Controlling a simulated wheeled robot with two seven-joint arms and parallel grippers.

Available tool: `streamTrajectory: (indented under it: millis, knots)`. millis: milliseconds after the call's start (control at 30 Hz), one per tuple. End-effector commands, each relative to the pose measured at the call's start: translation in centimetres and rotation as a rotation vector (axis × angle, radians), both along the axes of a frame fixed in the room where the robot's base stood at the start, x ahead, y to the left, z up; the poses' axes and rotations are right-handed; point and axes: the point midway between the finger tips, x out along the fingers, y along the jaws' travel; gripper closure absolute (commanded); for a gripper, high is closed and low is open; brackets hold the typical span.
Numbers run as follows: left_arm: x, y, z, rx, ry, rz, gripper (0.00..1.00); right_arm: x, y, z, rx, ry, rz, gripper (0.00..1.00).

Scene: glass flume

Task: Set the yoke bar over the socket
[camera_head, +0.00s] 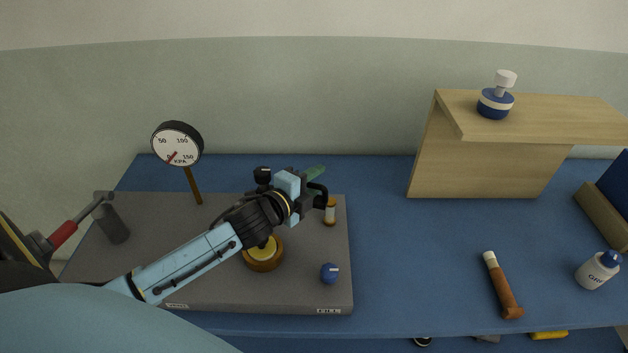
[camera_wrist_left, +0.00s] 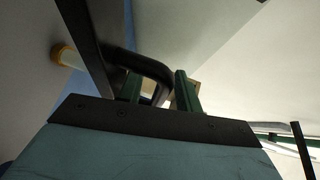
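My left gripper (camera_head: 316,183) is above the right half of a grey board, and its green fingers also show in the left wrist view (camera_wrist_left: 160,90). The fingers stand apart. A black bent handle (camera_wrist_left: 150,65) passes between them, with gaps beside it; it joins a dark flat bar (camera_wrist_left: 84,35), possibly the yoke bar. The handle also shows beside the gripper in the head view (camera_head: 321,193). My right gripper is out of view.
The grey board (camera_head: 210,292) carries a pressure gauge (camera_head: 178,144), a short post (camera_head: 330,210), a blue knob (camera_head: 329,273) and a grey cylinder (camera_head: 112,224). A wooden stand (camera_head: 480,165), a brown-handled tool (camera_head: 503,287) and a white bottle (camera_head: 597,270) are to the right. The blue table between is clear.

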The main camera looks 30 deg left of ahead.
Motion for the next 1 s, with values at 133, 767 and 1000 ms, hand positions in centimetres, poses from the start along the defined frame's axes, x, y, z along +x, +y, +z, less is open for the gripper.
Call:
streamTrajectory:
  millis: [133,767,1000]
  knots:
    - [0.04,-0.01,-0.02,-0.001,0.000,0.000,0.66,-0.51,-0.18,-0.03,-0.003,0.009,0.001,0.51]
    - [-0.02,0.01,-0.02,0.000,0.001,-0.001,1.00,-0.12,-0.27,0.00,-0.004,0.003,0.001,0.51]
    - [-0.58,0.02,0.03,0.001,0.003,-0.040,1.00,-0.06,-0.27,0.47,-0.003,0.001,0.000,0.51]
